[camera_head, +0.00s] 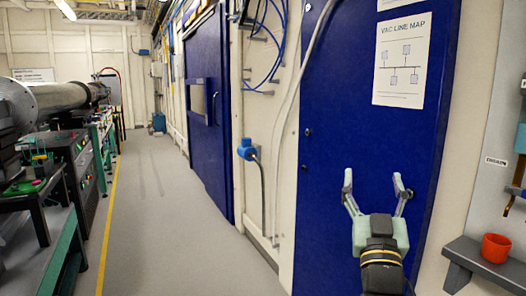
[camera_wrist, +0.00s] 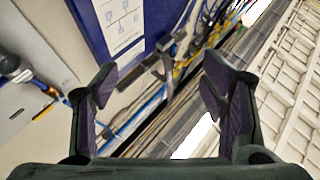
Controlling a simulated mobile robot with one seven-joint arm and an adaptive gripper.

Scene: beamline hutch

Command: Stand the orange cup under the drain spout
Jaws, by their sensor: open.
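The orange cup (camera_head: 495,248) stands upright on a small grey shelf (camera_head: 470,262) on the wall at the lower right of the head view. Above it is a label reading DRAIN (camera_head: 495,161). Beside the label, a brass-coloured fitting with a dark lower end (camera_head: 515,186), seemingly the drain spout, is partly cut off by the right edge. My gripper (camera_head: 374,180) is open and empty, pointing up in front of the blue panel, to the left of the cup and well apart from it. Its two spread fingers also show in the wrist view (camera_wrist: 160,85); the cup is not visible there.
A blue panel with a line map sheet (camera_head: 402,60) is behind my gripper. A blue wall socket with a cable (camera_head: 247,149) is left of it. Benches with equipment (camera_head: 60,190) line the far left. The aisle floor (camera_head: 165,220) is clear.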

